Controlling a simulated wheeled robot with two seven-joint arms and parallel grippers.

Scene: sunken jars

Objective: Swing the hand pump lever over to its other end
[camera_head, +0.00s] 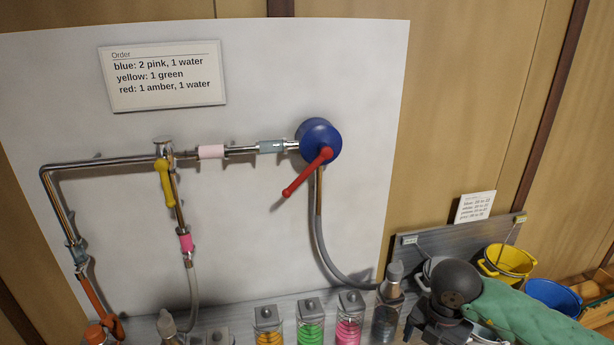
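The hand pump (320,139) is a round blue body on the white wall panel, right of centre. Its red lever (309,172) runs from the pump's front down and left, ending in a thicker grip at its lower-left end. Nothing touches the lever. My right gripper (426,324) is dark and low at the right, at the end of my green arm, well below and right of the lever. Its fingers are too small and dark to tell open from shut. My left gripper is not in view.
Steel pipes and a yellow valve handle (165,182) are left of the pump. A grey hose (330,255) hangs below it. Jars with orange, green and pink contents (348,325) line the bottom. Yellow (508,262) and blue (552,297) buckets are at right. An order card (163,76) hangs above.

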